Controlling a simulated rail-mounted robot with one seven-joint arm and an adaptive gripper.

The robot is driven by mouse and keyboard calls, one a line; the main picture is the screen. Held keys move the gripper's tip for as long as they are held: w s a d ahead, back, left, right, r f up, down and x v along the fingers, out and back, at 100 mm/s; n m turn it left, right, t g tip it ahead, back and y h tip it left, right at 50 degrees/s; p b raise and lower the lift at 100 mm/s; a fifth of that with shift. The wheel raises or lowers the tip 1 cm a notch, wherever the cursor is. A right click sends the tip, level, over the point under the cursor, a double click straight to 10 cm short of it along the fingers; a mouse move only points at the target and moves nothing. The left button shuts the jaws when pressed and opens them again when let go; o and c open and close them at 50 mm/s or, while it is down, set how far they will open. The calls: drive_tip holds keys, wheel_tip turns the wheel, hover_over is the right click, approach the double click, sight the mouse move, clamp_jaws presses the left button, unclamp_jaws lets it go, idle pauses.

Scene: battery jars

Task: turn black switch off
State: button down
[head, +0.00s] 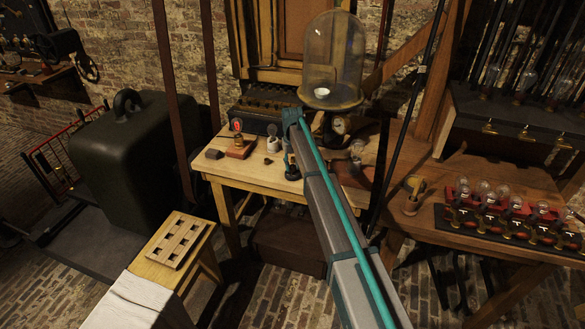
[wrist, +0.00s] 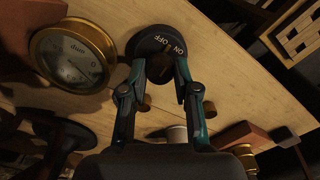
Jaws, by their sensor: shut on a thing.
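The black switch (wrist: 168,33) is a round dark disc with white "ON" and "OFF" lettering, at the top middle of the wrist view. My gripper (wrist: 160,74) has its teal fingers on either side of the switch's dark middle part and is shut on it. The fingers hide part of the switch, and which setting it stands at cannot be told. In the head view my gripper (head: 291,165) is down at the light wooden table, and the switch is largely hidden there by my arm.
A brass-rimmed gauge (wrist: 72,58) is close left of the switch in the wrist view. On the table (head: 222,172) are a small lamp on a wooden base (head: 240,150) and a dark block (head: 214,154). A glass bell jar (head: 332,50) stands behind my gripper.

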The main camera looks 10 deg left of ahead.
sight(292, 166)
drive_tip(key=n+b, duration=0.1)
drive_tip(key=n, duration=0.3)
drive_tip(key=shift+n, duration=0.3)
drive_tip(key=shift+n+b, duration=0.65)
drive_tip(key=shift+n, duration=1.25)
drive_tip(key=c, duration=0.9)
unclamp_jaws()
drive_tip(key=shift+o, duration=0.2)
wheel_tip(292, 166, up, 12)
